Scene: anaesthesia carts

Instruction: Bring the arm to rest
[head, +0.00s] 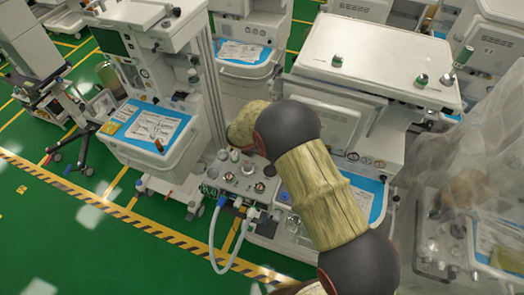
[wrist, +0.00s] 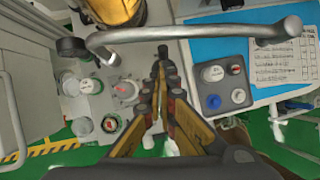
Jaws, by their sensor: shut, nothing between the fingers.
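My arm, with tan and black links, reaches from the lower right of the head view up to the middle, over the anaesthesia carts. Its far end bends down behind its own links, so my gripper is hidden in the head view. In the wrist view my gripper (wrist: 165,68) shows with its fingers together and nothing between them. It is over a grey cart panel (wrist: 125,70) with knobs and round caps. A curved metal handle (wrist: 190,31) crosses the view beyond the fingertips; whether they touch it I cannot tell.
A cart (head: 185,30) with a blue work surface stands left of my arm. A white-topped cart (head: 385,45) stands to the right, and plastic-draped equipment (head: 460,190) at the far right. Pale hoses (head: 213,240) hang from the middle cart. Green floor (head: 70,250) is open at lower left.

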